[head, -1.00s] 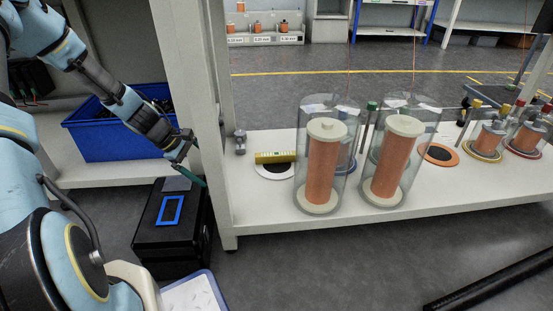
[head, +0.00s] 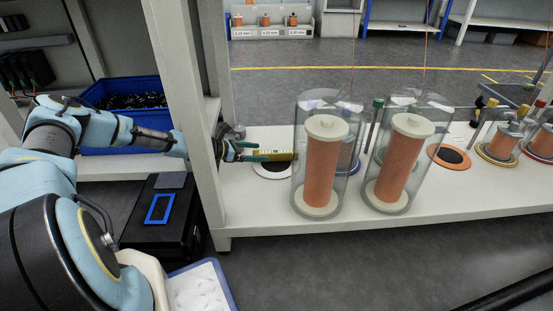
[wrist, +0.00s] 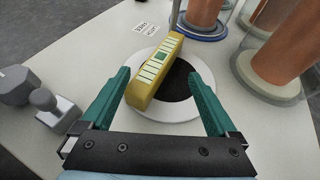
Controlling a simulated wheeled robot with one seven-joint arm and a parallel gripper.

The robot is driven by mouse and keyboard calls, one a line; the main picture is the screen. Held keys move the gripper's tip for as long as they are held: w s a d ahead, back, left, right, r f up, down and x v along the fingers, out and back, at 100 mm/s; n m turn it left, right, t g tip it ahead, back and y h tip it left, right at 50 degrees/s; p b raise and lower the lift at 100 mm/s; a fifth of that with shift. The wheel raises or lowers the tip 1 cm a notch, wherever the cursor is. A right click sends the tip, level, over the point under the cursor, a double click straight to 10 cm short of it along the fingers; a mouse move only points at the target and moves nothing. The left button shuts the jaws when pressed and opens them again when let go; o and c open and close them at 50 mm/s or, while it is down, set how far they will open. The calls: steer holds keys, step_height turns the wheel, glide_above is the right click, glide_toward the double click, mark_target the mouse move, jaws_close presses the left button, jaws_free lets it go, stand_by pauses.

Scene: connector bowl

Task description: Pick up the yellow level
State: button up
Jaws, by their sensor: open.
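The yellow level (wrist: 156,72) is a yellow bar with a green square and pale stripes on top. In the wrist view it lies across a white disc with a black centre (wrist: 202,107), between and beyond my open green fingers. My gripper (wrist: 161,84) is open and empty, with the level's near end between the fingertips. In the head view my gripper (head: 256,156) is at the left end of the level (head: 280,155), which is partly hidden by the green fingers. Whether the fingers touch it, I cannot tell.
Two clear cylinders with orange cores (head: 326,165) (head: 400,160) stand just right of the level. A grey weight-like object (wrist: 45,100) is left of my gripper. A shelf post (head: 190,120) stands close to my arm. A blue bin (head: 125,100) is behind it.

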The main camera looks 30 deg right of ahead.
mark_target(270, 153)
steer(key=b+x, duration=0.3)
steer(key=x, duration=0.2)
steer(key=shift+s+d+f, duration=0.1)
steer(key=shift+d+f, duration=0.05)
steer(key=shift+d, duration=0.65)
steer(key=c, duration=1.1)
jaws_close()
steer(key=shift+a+f, duration=0.1)
